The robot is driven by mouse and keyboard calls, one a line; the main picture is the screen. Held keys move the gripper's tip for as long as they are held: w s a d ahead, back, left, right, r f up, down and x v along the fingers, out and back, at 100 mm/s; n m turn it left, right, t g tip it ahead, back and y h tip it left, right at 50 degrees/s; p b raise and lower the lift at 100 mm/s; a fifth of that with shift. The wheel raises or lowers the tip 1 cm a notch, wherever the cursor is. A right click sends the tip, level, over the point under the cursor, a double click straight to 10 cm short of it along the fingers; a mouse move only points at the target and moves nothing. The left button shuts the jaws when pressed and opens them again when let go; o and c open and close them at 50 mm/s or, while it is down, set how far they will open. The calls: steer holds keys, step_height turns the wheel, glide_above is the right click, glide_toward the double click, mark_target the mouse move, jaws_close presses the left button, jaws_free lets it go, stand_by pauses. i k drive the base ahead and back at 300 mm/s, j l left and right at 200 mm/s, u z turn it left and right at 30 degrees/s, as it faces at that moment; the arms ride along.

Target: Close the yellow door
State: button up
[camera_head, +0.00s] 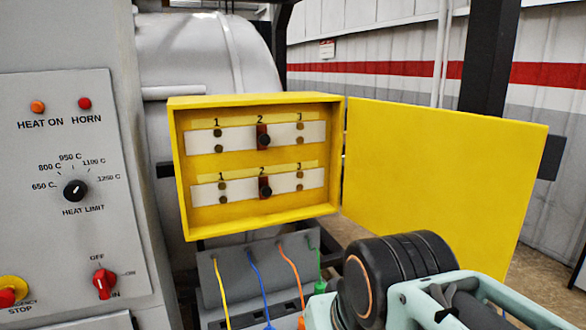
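The yellow door (440,180) stands wide open, swung out to the right of its yellow box (258,98). It is hinged along the box's right edge. Inside the box are two rows of numbered terminals on pale strips. The door's lower right part is partly hidden behind my arm, which fills the lower right of the view. No gripper fingers can be made out, so I cannot see my gripper's opening or whether it touches anything.
A grey control panel (60,200) with a heat limit knob (75,190) and a red switch (104,284) stands at the left. Below the box, yellow, blue, orange and green cables hang from a grey block (235,268). A dark post (489,60) rises behind the door.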

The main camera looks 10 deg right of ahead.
mark_target(467, 178)
steer(key=l+u, duration=0.75)
steer(key=k+l+u, duration=0.4)
steer(key=l, duration=0.2)
steer(key=k+l, duration=0.15)
steer(key=l, duration=0.25)
steer(key=k+l+u, duration=0.1)
steer(key=l, duration=0.3)
steer(key=k+l, duration=0.25)
steer(key=l, duration=0.2)
steer(key=k+l, duration=0.15)
steer(key=l, duration=0.25)
steer(key=l+u, duration=0.3)
steer(key=j, duration=0.25)
